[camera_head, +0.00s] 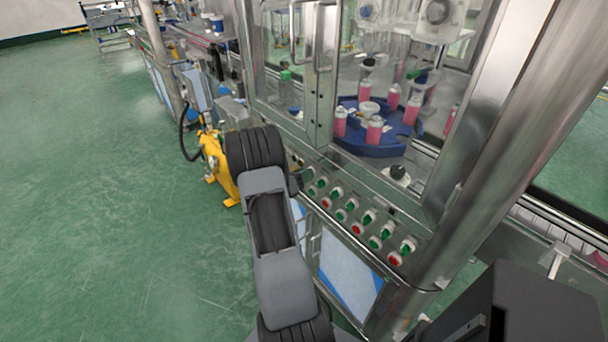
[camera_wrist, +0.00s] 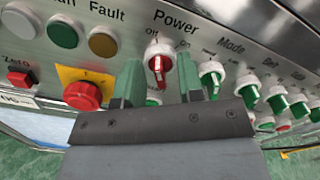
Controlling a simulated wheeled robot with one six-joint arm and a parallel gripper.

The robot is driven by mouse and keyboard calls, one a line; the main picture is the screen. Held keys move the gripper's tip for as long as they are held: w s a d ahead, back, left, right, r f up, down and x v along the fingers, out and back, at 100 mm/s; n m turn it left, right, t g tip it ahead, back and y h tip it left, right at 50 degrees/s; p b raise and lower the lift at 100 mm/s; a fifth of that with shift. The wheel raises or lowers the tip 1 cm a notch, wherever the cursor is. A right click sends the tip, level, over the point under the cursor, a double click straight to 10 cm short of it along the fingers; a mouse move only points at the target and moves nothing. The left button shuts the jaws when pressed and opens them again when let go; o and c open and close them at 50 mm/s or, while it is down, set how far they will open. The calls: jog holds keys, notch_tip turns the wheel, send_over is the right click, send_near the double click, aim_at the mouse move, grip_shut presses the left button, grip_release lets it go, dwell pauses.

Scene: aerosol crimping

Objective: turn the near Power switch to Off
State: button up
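The Power switch (camera_wrist: 159,66) is in the wrist view, a white round collar with a red handle under the label "Power". "Off" is printed at its upper left and "On" at its upper right. The handle stands roughly upright in the picture; which mark it is set to I cannot tell. My gripper (camera_wrist: 160,72) is open, one green finger to each side of the red handle, with visible gaps and no clear contact. In the head view my arm hides the gripper and this switch.
In the wrist view, a red emergency button (camera_wrist: 83,95) on a yellow plate is left of my fingers. A row of green switches (camera_wrist: 248,92) runs right. Round lamps (camera_wrist: 62,33) sit upper left. The head view shows a control panel (camera_head: 350,215) below the glass machine enclosure.

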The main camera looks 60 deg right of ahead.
jog(key=b+v, duration=0.1)
jog(key=v, duration=1.2)
jog(key=shift+a, duration=0.4)
jog(key=shift+w, duration=0.1)
jog(key=s+a+f+m+g+y, duration=0.2)
jog(key=s+f+m+y, duration=0.2)
jog(key=m, duration=0.2)
jog(key=s+a+r+m+t+y+p, duration=0.1)
jog(key=a+m+y, duration=0.2)
jog(key=a+m, duration=0.15)
jog(key=s+a+r+m+y, duration=0.2)
jog(key=a+m+y, duration=0.2)
jog(key=a, duration=0.2)
jog(key=a+r+m+t+y+p, duration=0.1)
jog(key=a+r+m+t+y, duration=0.2)
jog(key=a+r+t, duration=0.2)
jog(key=w+a+r+m+t+y+p, duration=0.1)
jog(key=a+r+t, duration=0.4)
jog(key=a+r, duration=0.6)
jog(key=shift+w+a+m+y+p, duration=0.15)
jog(key=shift+a+m+y+p, duration=0.55)
jog(key=shift+a+m+y, duration=0.35)
